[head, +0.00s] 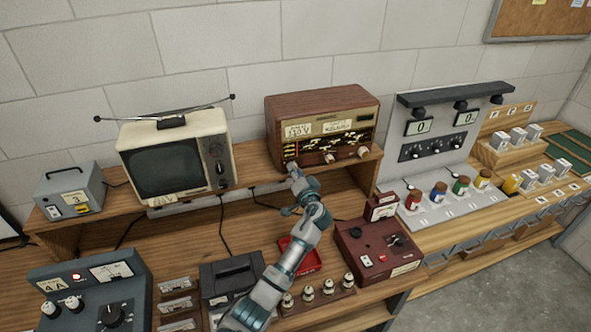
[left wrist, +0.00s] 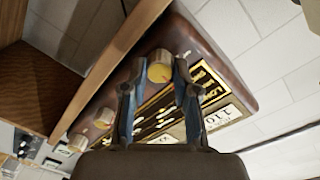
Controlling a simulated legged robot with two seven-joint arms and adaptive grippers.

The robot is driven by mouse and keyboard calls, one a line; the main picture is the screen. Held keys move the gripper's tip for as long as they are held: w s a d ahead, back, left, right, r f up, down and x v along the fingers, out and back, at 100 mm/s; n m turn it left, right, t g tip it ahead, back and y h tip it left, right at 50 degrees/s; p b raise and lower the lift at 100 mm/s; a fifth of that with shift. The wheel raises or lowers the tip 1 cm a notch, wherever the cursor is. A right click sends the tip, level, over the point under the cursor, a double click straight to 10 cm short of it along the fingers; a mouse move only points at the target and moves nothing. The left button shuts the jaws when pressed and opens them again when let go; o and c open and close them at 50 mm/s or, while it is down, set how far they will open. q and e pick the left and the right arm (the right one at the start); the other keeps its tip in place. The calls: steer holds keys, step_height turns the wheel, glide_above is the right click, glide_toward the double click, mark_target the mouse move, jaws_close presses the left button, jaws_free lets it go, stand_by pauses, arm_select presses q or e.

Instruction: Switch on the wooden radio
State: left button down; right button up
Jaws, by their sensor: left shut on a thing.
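The wooden radio (head: 322,125) stands on the raised wooden shelf at the back, with a dark dial and cream knobs low on its front. My left gripper (head: 293,170) is at the radio's lower left front corner. In the left wrist view, the radio (left wrist: 237,82) looks tilted. There my left gripper (left wrist: 156,75) has its two fingers on either side of the end knob (left wrist: 160,66) and is shut on it. Two other knobs (left wrist: 103,118) are free. In the head view the gripper hides the held knob. My right gripper is not in view.
An old television (head: 175,160) stands left of the radio, and a grey meter box (head: 70,192) is further left. Below are a red box with controls (head: 378,250), a red tray (head: 308,262) and a black case (head: 232,275). Jars (head: 438,193) stand at right.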

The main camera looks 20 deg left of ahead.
arm_select(q)
steer(key=shift+r+m+p, duration=0.1)
steer(key=shift+m+p, duration=0.5)
steer(key=shift+m, duration=0.6)
steer(key=c, duration=1)
jaws_free()
steer(key=shift+w, duration=0.1)
steer(key=shift+o, duration=0.6)
steer(key=shift+w+f, duration=0.15)
steer(key=shift+f, duration=0.1)
steer(key=v, duration=1.2)
